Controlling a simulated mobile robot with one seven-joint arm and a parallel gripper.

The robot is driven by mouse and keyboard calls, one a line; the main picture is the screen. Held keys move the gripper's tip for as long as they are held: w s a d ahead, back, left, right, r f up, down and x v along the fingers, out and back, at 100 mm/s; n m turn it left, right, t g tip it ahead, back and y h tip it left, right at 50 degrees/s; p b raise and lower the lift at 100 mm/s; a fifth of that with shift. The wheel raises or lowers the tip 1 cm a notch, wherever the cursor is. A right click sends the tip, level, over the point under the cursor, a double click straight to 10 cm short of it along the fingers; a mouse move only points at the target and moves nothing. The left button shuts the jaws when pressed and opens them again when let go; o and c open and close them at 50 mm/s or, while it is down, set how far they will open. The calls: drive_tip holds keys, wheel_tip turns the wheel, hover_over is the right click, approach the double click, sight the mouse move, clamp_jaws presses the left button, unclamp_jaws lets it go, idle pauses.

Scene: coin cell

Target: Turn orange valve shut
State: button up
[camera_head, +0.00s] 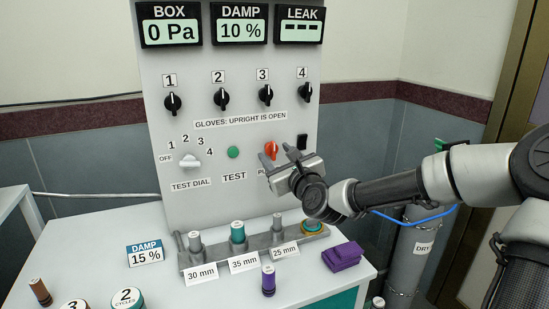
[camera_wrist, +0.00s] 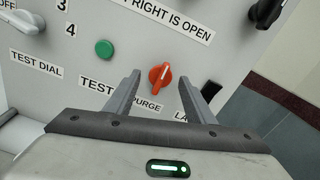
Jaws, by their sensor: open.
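The orange valve (camera_head: 271,149) is a small knob on the light grey upright panel, above the PURGE label, right of the green TEST button. In the wrist view the orange valve (camera_wrist: 160,76) shows a pale pointer line and sits between and just beyond my fingertips. My gripper (camera_head: 279,157) is open in front of the panel, its two fingers spread either side of the valve. In the wrist view my gripper (camera_wrist: 159,82) has empty jaws. I cannot tell whether either finger touches the knob. The PURGE label is partly covered by my gripper in the head view.
A black switch (camera_head: 302,142) sits right of the valve. The green button (camera_head: 233,152) and white test dial (camera_head: 189,161) are to the left. Black glove knobs (camera_head: 265,95) line the panel above. Below, a grey rack (camera_head: 204,257) holds several parts. A purple block (camera_head: 342,256) lies on the table.

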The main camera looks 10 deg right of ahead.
drive_tip(key=shift+w+a, duration=0.15)
drive_tip(key=shift+w, duration=0.7)
drive_tip(key=c, duration=1.1)
drive_tip(key=shift+o, duration=0.2)
